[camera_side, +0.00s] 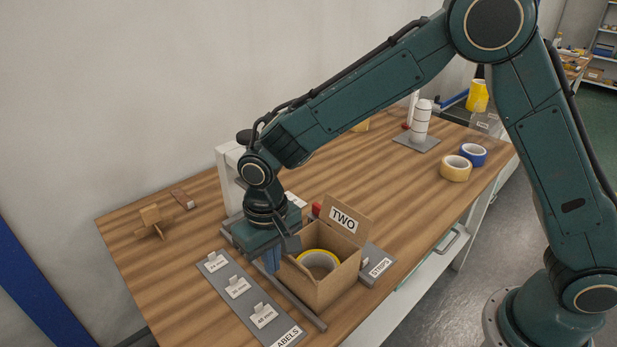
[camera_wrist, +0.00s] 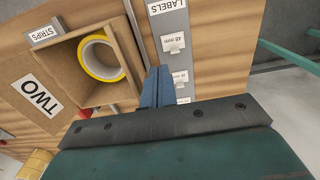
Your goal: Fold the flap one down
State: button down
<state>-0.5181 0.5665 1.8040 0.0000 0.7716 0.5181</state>
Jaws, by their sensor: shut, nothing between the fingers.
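An open cardboard box (camera_side: 318,290) stands on the wooden table with a yellow-edged tape roll (camera_side: 318,261) inside. The box (camera_wrist: 133,55) and roll (camera_wrist: 101,58) also show in the wrist view. The flap marked TWO (camera_side: 357,232) stands raised at the box's far edge; it also shows in the wrist view (camera_wrist: 40,101). I cannot make out a flap marked ONE in either view. My gripper (camera_side: 272,262) is shut and empty, pointing down beside the box's left side. Its blue fingers (camera_wrist: 157,86) show between the box and the labels strip; contact is unclear.
A grey labels strip (camera_side: 226,271) with several small tags lies left of the box. A strips plate (camera_side: 375,270) lies to its right. A yellow roll (camera_side: 455,169) and a blue roll (camera_side: 474,154) lie farther right. A wooden piece (camera_side: 150,216) sits at the left.

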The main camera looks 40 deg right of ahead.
jog(key=shift+d+f, duration=0.1)
dwell(0.5)
jog(key=d, duration=0.9)
dwell(1.3)
dwell(1.0)
notch_tip(320, 180, up, 7)
dwell(1.0)
